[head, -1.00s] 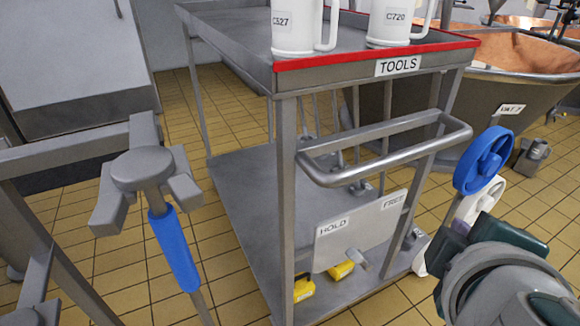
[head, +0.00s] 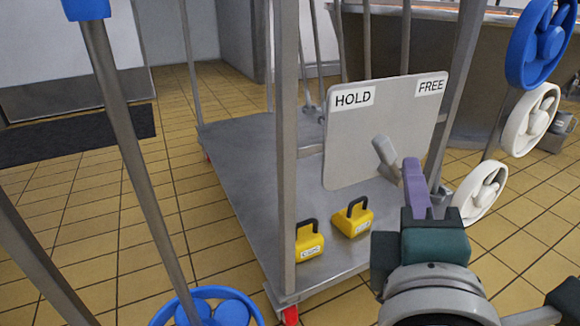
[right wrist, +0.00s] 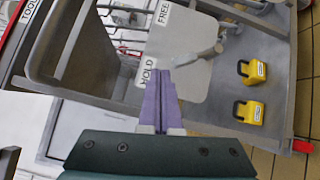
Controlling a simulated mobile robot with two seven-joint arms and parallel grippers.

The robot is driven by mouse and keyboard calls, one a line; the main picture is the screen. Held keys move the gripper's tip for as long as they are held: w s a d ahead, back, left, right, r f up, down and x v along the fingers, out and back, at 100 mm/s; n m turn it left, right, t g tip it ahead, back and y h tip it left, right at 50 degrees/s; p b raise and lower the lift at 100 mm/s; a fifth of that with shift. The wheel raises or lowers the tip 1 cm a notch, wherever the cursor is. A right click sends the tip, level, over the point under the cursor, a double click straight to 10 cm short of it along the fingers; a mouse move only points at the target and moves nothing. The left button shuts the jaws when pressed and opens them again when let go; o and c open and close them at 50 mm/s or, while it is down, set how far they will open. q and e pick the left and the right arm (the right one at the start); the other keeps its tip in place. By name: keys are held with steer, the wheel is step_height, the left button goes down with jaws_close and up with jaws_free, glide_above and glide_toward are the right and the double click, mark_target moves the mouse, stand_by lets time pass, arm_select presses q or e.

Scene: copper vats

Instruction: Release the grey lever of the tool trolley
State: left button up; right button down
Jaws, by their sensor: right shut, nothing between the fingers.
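The tool trolley (head: 232,142) has an upright grey plate (head: 350,150) marked HOLD on the left and FREE on the right. The grey lever (head: 384,151) is at the plate's lower right, tilted up and left, towards the HOLD side. It also shows in the right wrist view (right wrist: 200,57). My right gripper (head: 411,165) has its purple fingers shut and empty, just right of the lever in the head view. In the right wrist view its fingertips (right wrist: 158,75) are below and left of the lever. I cannot tell whether they touch it. My left gripper is out of view.
Two yellow padlock-like weights (head: 309,241) and (head: 352,217) sit on the lower shelf. Trolley posts (head: 286,150) stand left of the plate. Blue (head: 540,45) and white (head: 528,118) handwheels are at the right. A slanted grey pole (head: 130,150) crosses the left foreground.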

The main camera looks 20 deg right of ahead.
mark_target(390, 161)
arm_select(q)
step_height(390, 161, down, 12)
steer(key=b, duration=0.9)
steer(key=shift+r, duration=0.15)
arm_select(e)
steer(key=w+a+f+n+t+y, duration=0.1)
steer(key=a+f+n+t, duration=0.2)
steer(key=f, duration=0.6)
steer(key=shift+w+a+f+n+y, duration=0.15)
steer(key=shift+a+f+n+y, duration=0.05)
steer(key=shift+a+n+y, duration=0.1)
arm_select(q)
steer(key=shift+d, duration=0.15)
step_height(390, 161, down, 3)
steer(key=b, duration=0.3)
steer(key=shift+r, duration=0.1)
arm_select(e)
steer(key=s+d+r+x, duration=0.1)
steer(key=d+x, duration=0.1)
steer(key=x, duration=1.1)
steer(key=shift+s+d+r, duration=0.15)
steer(key=shift+s, duration=0.15)
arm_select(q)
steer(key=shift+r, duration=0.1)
arm_select(e)
steer(key=shift+r, duration=0.1)
